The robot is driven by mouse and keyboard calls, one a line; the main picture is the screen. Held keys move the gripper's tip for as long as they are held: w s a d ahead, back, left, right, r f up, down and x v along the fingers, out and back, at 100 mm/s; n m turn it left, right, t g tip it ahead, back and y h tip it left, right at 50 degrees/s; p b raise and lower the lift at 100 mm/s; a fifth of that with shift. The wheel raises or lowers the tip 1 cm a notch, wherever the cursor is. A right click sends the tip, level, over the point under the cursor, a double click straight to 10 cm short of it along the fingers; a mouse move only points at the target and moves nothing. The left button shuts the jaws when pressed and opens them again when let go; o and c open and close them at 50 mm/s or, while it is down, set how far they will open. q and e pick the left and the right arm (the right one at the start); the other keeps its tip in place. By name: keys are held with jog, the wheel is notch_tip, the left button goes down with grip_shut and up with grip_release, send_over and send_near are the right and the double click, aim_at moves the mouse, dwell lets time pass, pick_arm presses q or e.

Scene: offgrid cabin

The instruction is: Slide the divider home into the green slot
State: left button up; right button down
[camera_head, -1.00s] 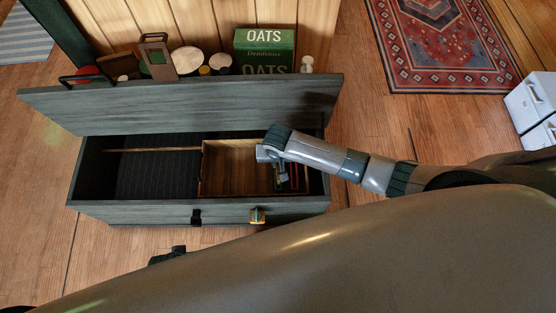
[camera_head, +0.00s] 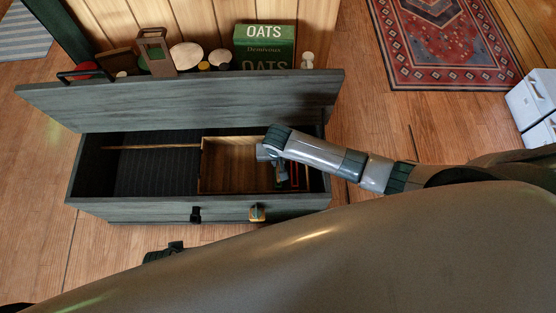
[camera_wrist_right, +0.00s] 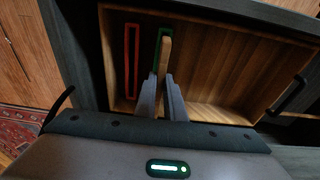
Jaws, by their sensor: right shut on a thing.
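The divider (camera_wrist_right: 165,55) is a thin light-wood strip in the right wrist view. My right gripper (camera_wrist_right: 164,92) is shut on it, inside the wooden tray (camera_wrist_right: 240,70). The green slot (camera_wrist_right: 166,29) is a narrow green-edged frame; the divider's far part overlaps it. I cannot tell whether the divider is in the slot or above it. The red slot (camera_wrist_right: 131,60) runs alongside to the left and looks empty. In the head view my right gripper (camera_head: 278,172) reaches into the right end of the tray (camera_head: 226,168), and the arm hides much of it.
The tray sits in a dark grey chest (camera_head: 130,207) with its lid (camera_head: 180,103) raised behind. The chest's left part (camera_head: 155,175) looks empty. An oats box (camera_head: 265,47) and several small objects stand behind the lid. A patterned rug (camera_head: 445,45) lies at right.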

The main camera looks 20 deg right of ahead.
pick_arm(q)
jog(key=shift+r+p, duration=1.35)
dwell(1.4)
